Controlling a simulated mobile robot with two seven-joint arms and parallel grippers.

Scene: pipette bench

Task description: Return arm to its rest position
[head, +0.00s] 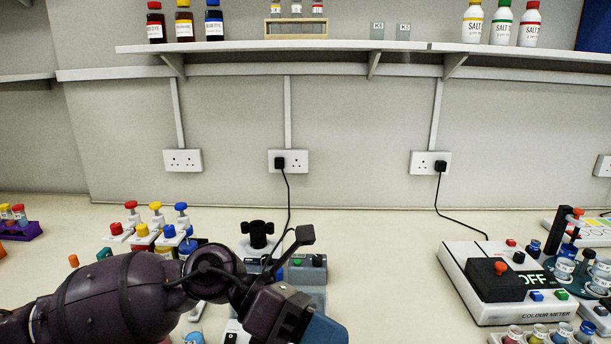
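My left arm comes in from the lower left, dark purple, and reaches across the front of the bench. Its gripper (300,322) is at the bottom centre, pointing down and right, and is cut off by the picture's lower edge. I cannot tell whether its fingers are open or shut, or whether it holds anything. My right arm and gripper are not in view.
Behind my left arm stand pipettes with red, yellow and blue tops (157,206) and a grey device (308,270). The colour meter (480,275) reads OFF at right. Capped vials (540,332) stand in front of it. Bench between is clear. Bottles (472,22) stand on the shelf (350,47).

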